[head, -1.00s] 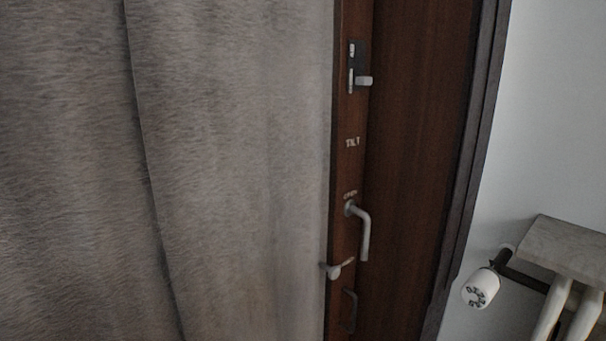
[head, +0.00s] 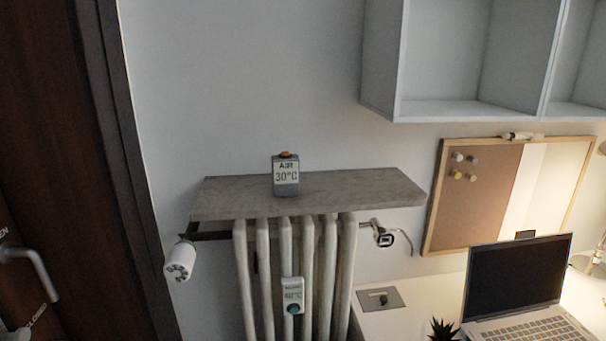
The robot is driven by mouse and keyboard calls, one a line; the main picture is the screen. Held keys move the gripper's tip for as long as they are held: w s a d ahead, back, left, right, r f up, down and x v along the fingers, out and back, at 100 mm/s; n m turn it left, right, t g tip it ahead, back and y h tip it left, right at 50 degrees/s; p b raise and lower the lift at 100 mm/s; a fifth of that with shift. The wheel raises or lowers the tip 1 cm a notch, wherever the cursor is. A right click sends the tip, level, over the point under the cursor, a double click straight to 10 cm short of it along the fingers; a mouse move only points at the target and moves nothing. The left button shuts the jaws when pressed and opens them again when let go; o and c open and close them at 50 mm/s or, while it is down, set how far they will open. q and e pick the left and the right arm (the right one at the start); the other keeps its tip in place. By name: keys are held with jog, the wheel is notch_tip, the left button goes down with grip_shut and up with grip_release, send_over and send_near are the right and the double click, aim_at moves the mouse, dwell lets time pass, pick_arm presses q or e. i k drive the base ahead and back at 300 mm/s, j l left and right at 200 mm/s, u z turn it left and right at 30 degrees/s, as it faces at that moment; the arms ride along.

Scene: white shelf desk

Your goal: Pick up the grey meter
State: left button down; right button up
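A small grey meter (head: 286,175) stands upright on the stone-like shelf (head: 345,192) above the radiator. Its face reads "AIR 30°C", and it has an orange-brown part on top. A second, pale grey device with a small display and a teal round part (head: 292,296) is on the front of the radiator, lower down. Neither of my grippers shows in the head view.
The white radiator (head: 265,270) has a white valve knob (head: 179,262) at its left. A desk (head: 385,322) with a laptop (head: 520,285) and plant (head: 443,329) stands right. White wall shelves (head: 470,113) hang above a pinboard (head: 470,210). A brown door (head: 45,150) is left.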

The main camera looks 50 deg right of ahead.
aim_at(285, 169)
jog(key=z, duration=1.5)
jog(key=l, duration=0.3)
